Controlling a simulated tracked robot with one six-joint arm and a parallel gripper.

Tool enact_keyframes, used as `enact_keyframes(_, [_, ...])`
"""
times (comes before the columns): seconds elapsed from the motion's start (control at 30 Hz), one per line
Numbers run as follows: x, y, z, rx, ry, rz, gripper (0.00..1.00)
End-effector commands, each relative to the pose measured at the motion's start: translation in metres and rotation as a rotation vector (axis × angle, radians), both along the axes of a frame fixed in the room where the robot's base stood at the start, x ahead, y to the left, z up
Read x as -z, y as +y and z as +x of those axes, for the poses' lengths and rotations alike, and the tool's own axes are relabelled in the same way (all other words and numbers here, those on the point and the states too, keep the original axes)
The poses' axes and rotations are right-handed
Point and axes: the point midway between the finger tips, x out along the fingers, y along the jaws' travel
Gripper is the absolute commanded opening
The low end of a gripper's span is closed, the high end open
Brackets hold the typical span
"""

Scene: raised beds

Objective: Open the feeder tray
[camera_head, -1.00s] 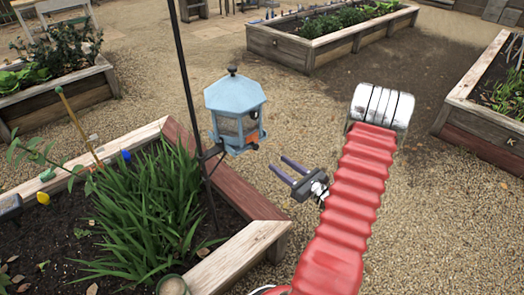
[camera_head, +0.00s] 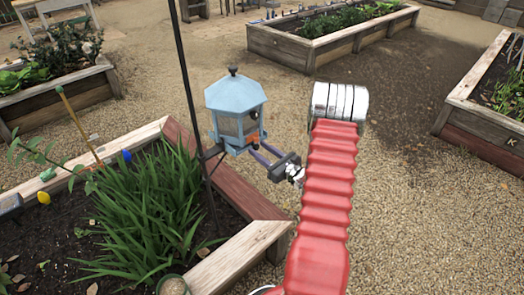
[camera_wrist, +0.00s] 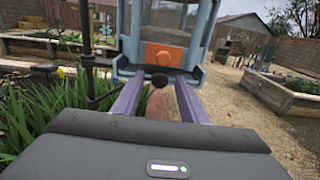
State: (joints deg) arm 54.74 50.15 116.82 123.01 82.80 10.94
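The feeder (camera_head: 237,98) is a light blue, six-sided house with a dark knob on its roof, held on a dark pole. Its orange tray front (camera_wrist: 163,55) faces me in the wrist view; it also shows low on the feeder in the head view (camera_head: 252,139). In the head view my gripper (camera_head: 262,153) reaches the feeder's lower right side; exact contact is hidden.
The dark pole (camera_head: 190,90) stands just left of the feeder. A wooden raised bed (camera_head: 255,245) with grassy plants (camera_head: 145,215) lies below left. Other raised beds stand at the back (camera_head: 340,48) and right (camera_head: 475,110). Gravel on the right is open.

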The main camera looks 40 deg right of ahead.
Motion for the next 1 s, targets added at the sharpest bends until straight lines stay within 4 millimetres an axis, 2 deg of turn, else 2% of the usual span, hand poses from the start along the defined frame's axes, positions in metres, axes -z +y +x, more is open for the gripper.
enact_keyframes(0.17, [0.0000,-0.0002,-0.0004,0.000,0.000,0.000,0.38])
enact_keyframes(0.7, [-0.0002,-0.0004,-0.0008,0.000,0.000,-0.001,0.00])
enact_keyframes(1.0, [-0.0002,-0.0005,-0.0008,0.000,0.000,-0.001,0.00])
